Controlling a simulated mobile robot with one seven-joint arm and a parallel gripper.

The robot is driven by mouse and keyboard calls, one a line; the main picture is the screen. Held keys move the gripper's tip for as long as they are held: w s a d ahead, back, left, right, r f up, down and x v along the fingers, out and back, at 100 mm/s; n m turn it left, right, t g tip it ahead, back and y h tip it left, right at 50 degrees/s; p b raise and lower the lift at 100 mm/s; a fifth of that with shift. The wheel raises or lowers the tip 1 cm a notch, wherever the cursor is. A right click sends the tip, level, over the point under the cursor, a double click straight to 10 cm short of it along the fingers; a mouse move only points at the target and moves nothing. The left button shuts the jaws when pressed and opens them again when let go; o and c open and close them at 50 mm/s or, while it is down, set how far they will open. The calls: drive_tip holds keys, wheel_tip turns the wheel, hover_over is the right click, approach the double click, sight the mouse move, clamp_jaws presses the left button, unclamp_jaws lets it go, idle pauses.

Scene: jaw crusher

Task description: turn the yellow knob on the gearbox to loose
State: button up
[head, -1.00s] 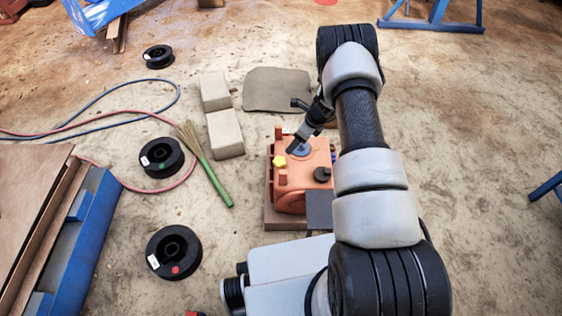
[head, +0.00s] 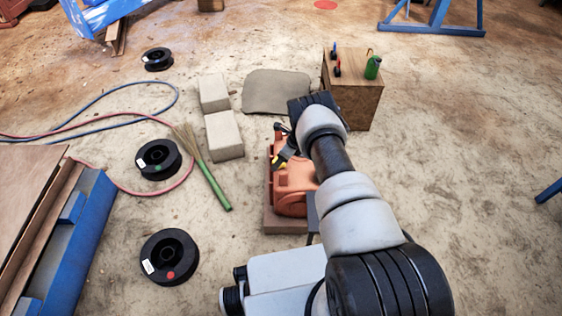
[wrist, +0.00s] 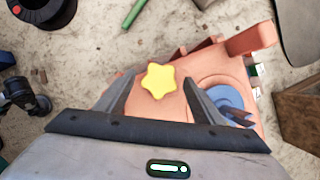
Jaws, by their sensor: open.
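The orange gearbox (head: 295,195) stands on a brown base on the floor, partly hidden by my arm in the head view. It also fills the middle of the wrist view (wrist: 150,122). The star-shaped yellow knob (wrist: 158,82) sits on the gearbox top; in the head view only a bit of the yellow knob (head: 277,162) shows beside my gripper. My gripper (head: 280,158) is open over the gearbox. In the wrist view my gripper's fingers (wrist: 161,90) stand apart on either side of the knob, with nothing between them clearly gripped. Any loose marking is not readable.
A blue round part (wrist: 225,100) sits on the gearbox to the right of the knob. A wooden box (head: 355,98) with a green bottle stands behind. Concrete blocks (head: 223,135), a green-handled broom (head: 213,182) and black spools (head: 158,159) lie left. Floor at right is clear.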

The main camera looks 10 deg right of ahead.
drive_tip(key=shift+f, duration=0.15)
drive_tip(key=shift+c, duration=0.3)
drive_tip(key=c, duration=1)
drive_tip(key=shift+w+n+g+y, duration=0.1)
drive_tip(key=shift+n+g+y, duration=0.25)
drive_tip(key=shift+n, duration=0.75)
drive_tip(key=shift+w+n+g+y, duration=0.15)
drive_tip(key=shift+n+g, duration=0.3)
drive_tip(key=shift+n, duration=0.65)
drive_tip(key=shift+s, duration=0.1)
drive_tip(key=o, duration=1.1)
drive_tip(key=shift+c, duration=0.2)
drive_tip(key=p+v, duration=0.6)
drive_tip(key=v, duration=1.1)
drive_tip(key=shift+r, duration=0.3)
